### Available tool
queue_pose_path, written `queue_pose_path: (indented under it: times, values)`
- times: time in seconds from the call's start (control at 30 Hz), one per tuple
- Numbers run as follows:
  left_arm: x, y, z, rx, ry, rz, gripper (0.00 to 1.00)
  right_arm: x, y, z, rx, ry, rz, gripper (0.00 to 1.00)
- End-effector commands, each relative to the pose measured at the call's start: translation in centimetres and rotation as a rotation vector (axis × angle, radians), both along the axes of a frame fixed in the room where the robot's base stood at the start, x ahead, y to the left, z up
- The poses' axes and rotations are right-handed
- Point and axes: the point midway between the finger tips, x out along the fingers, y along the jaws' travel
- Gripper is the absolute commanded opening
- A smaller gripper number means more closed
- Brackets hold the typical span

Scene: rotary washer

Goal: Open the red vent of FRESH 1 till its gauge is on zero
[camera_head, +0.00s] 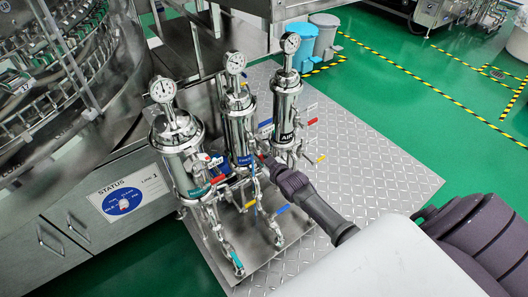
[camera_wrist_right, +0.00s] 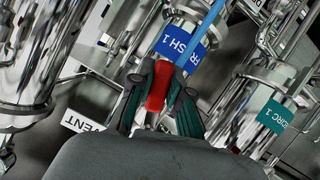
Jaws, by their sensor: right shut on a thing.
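The FRESH 1 housing (camera_head: 238,118) is the middle of three steel filter housings, with a blue label (camera_head: 244,160) that reads FRESH 1 in the wrist view (camera_wrist_right: 180,45). Its round white gauge (camera_head: 235,62) stands on top; the needle is too small to read. My right gripper (camera_head: 267,162) reaches in from the lower right to the housing's front. In the wrist view its fingers (camera_wrist_right: 160,88) are shut on the red vent handle (camera_wrist_right: 157,85), just below the blue label. A white VENT tag (camera_wrist_right: 82,122) hangs beside it. The handle is mostly hidden in the head view. My left gripper is not in view.
The CIRC 1 housing (camera_head: 178,150) stands close on the left and the AIR housing (camera_head: 285,105) close on the right. Pipes with yellow, blue and red handles crowd below. A status panel (camera_head: 125,197) is at left. The tread-plate floor (camera_head: 375,165) at right is clear.

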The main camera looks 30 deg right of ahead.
Motion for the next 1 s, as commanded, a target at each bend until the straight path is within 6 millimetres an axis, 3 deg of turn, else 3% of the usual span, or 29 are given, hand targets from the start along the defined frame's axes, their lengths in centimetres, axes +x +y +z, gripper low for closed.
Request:
queue_pose_path:
  times: [0.4, 1.0]
  values:
    - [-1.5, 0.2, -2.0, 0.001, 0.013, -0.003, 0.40, -0.1, 1.1, -0.3, 0.252, 0.022, -0.001, 0.00]
    - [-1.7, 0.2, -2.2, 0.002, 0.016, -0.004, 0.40, -0.2, 1.5, -0.3, 0.321, 0.026, -0.002, 0.00]
